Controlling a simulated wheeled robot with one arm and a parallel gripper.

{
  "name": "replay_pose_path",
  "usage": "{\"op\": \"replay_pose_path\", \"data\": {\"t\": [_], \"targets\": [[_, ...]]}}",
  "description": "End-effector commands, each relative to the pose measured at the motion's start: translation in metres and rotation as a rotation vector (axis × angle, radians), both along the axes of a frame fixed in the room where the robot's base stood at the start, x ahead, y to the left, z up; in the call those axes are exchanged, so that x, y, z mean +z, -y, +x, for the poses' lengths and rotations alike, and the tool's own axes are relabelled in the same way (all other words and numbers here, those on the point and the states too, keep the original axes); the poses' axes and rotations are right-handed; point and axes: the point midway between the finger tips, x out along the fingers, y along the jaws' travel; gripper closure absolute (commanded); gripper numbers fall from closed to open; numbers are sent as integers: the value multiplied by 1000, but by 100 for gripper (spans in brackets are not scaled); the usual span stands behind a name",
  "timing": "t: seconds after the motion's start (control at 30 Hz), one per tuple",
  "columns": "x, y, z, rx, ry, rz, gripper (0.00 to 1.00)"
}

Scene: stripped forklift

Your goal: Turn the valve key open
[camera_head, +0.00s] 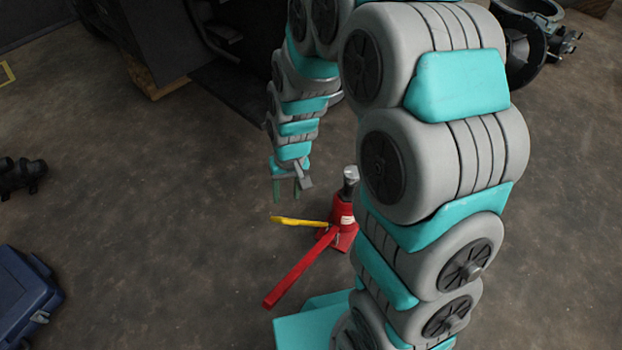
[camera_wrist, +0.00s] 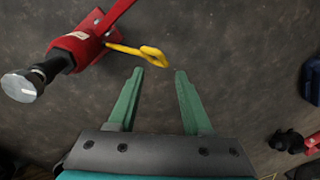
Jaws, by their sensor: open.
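The valve key appears to be the yellow lever (camera_head: 298,222) that sticks out to the left from the red bottle jack (camera_head: 342,230) on the floor. It also shows in the wrist view as a yellow bar with a looped end (camera_wrist: 148,52). My gripper (camera_head: 286,190) points down, above and to the left of the jack. In the wrist view my gripper (camera_wrist: 160,75) has its two green fingers apart with nothing between them. The yellow loop lies just beyond the fingertips, nearer the left one. I cannot tell the exact height gap between them.
A long red handle (camera_head: 300,268) slopes down-left from the jack. A blue case (camera_head: 22,298) stands at the lower left, and a black object (camera_head: 20,174) lies at the left edge. Black machine parts (camera_head: 530,35) lie at the upper right. The floor left of the jack is clear.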

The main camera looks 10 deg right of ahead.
Motion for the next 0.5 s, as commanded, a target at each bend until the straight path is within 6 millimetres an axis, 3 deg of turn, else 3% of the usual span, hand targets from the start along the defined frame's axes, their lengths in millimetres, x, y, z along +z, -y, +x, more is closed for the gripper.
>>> {"op": "replay_pose_path", "data": {"t": [0.03,0.5], "targets": [[12,3,-3,-1,2,-2,50],[82,28,-43,-2,-26,-28,50]]}}
